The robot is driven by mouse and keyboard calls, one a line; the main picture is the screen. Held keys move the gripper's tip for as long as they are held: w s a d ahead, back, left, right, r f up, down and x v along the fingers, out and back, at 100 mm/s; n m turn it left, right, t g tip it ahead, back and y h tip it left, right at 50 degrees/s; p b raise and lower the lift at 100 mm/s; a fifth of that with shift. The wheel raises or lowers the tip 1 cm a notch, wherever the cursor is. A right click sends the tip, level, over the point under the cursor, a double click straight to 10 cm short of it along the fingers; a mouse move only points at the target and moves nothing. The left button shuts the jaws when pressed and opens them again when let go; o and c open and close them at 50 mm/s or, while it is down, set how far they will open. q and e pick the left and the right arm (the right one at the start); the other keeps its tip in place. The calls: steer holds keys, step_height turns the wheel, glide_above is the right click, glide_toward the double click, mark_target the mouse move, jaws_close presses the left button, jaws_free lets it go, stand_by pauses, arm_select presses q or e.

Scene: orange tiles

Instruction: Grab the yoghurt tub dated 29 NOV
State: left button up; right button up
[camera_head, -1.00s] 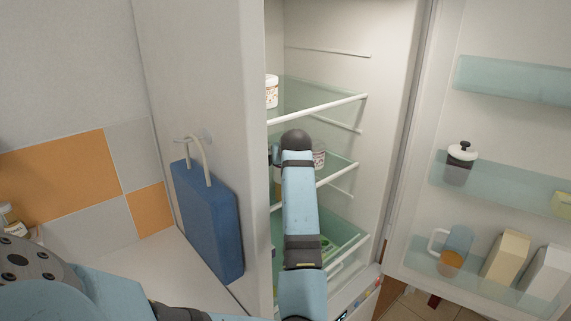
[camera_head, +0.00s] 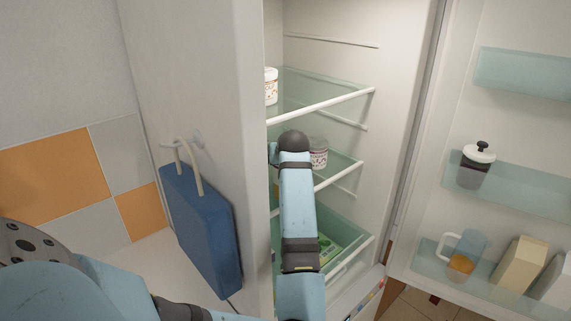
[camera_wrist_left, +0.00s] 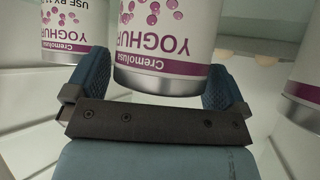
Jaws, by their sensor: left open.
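In the left wrist view my left gripper (camera_wrist_left: 157,72) is open, with one finger on each side of a white yoghurt tub (camera_wrist_left: 165,35) with purple lettering, shown upside down. Whether the fingers touch it I cannot tell, and its date is out of frame. A second tub (camera_wrist_left: 75,30) stands to the left; its "USE BY" line is cut off and unreadable as a date. A third tub (camera_wrist_left: 305,70) shows partly at the right edge. In the head view my left arm reaches into the fridge and hides its gripper; one tub (camera_head: 319,153) shows just right of it on the middle shelf.
Another white tub (camera_head: 270,86) stands on the upper glass shelf (camera_head: 325,92), partly behind the fridge's side wall. A blue bag (camera_head: 203,230) hangs outside the fridge.

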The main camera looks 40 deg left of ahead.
arm_select(q)
steer(key=shift+w+a+f, duration=0.2)
steer(key=shift+s+d+r, duration=0.15)
steer(key=shift+s, duration=0.05)
steer(key=shift+c, duration=1)
steer(key=c, duration=0.7)
steer(key=shift+r, duration=0.1)
